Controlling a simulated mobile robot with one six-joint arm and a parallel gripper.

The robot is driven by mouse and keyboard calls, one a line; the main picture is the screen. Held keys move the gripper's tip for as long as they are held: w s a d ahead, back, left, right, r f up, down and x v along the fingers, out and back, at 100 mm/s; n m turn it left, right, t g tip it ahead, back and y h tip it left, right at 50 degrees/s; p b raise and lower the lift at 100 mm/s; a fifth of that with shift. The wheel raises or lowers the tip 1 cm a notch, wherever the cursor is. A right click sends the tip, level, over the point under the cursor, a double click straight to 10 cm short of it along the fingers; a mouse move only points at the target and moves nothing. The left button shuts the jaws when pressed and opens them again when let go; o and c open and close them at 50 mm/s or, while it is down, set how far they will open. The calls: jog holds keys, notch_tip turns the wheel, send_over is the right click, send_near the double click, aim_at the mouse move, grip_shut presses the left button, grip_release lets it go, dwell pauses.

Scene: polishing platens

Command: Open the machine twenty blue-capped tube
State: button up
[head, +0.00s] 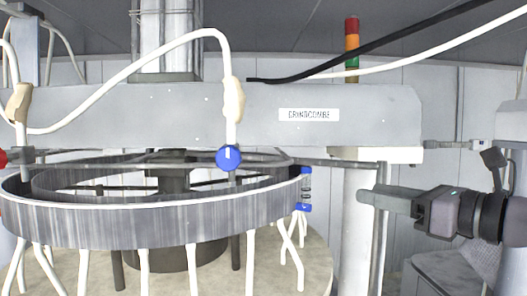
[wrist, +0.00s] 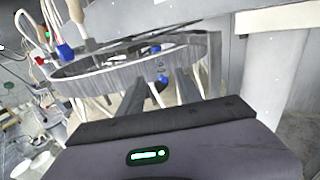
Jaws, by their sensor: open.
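A blue fitting with a blue cap (head: 306,170) at its top and another blue part (head: 304,207) below sits at the right side of the round metal ring (head: 150,222). A rounder blue cap (head: 228,157) ends a white hose above the ring. My gripper (head: 364,196) is open and empty, to the right of the fitting and apart from it, pointing left. In the wrist view, my two fingers (wrist: 160,84) stand apart, with a small blue part (wrist: 162,79) showing between them. No number twenty is readable.
A grey beam (head: 180,115) labelled GRINDCOMBE crosses above the ring. A pale post (head: 357,225) stands behind my gripper. Several white tubes (head: 193,270) hang below the ring over a beige round platen (head: 315,270).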

send_near(309, 179)
jog(key=p+x, duration=0.2)
jog(key=x, duration=0.8)
jog(key=shift+w, duration=0.15)
jog(key=shift+w+a, duration=0.15)
jog(key=shift+w, duration=0.25)
grip_shut()
dwell(0.5)
